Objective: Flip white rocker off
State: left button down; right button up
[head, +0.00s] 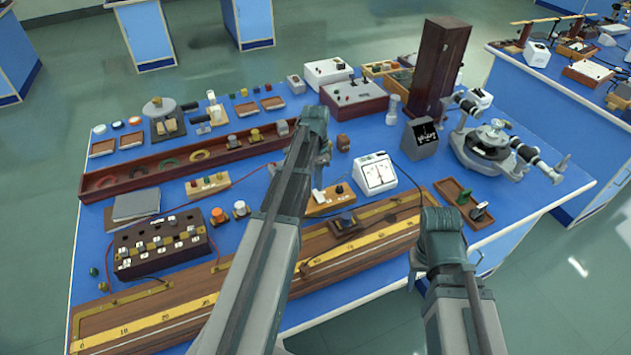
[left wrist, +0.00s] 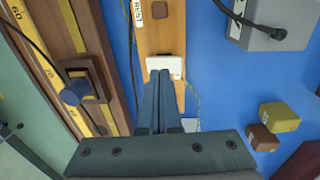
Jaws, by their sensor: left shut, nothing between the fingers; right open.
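The white rocker (left wrist: 164,66) sits on a narrow wooden switch board (left wrist: 162,37) in the left wrist view. In the head view this board (head: 327,201) lies mid-bench, partly behind my left arm. My left gripper (left wrist: 163,75) is shut and empty. Its fingertips are at the near edge of the rocker and overlap it in the picture; I cannot tell whether they touch. The near part of the board is hidden by the fingers. In the head view the left gripper (head: 323,166) is mostly hidden by its arm. My right gripper (head: 445,264) is open and empty at the bench's front edge.
A white meter (head: 374,174) stands right of the board. The long scale board (head: 355,240) with a dark slider (head: 345,223) lies in front. Small yellow (left wrist: 279,116) and brown (left wrist: 262,138) blocks sit nearby. Bare blue bench shows between them.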

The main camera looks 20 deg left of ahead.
aim_at(320, 199)
pick_arm(q)
notch_tip(320, 199, up, 11)
jog(key=s+d+p, duration=0.1)
jog(key=p, duration=0.9)
pick_arm(e)
notch_tip(320, 199, up, 11)
jog(key=shift+a, duration=0.2)
pick_arm(q)
jog(key=shift+d, duration=0.1)
pick_arm(e)
jog(key=shift+s, duration=0.1)
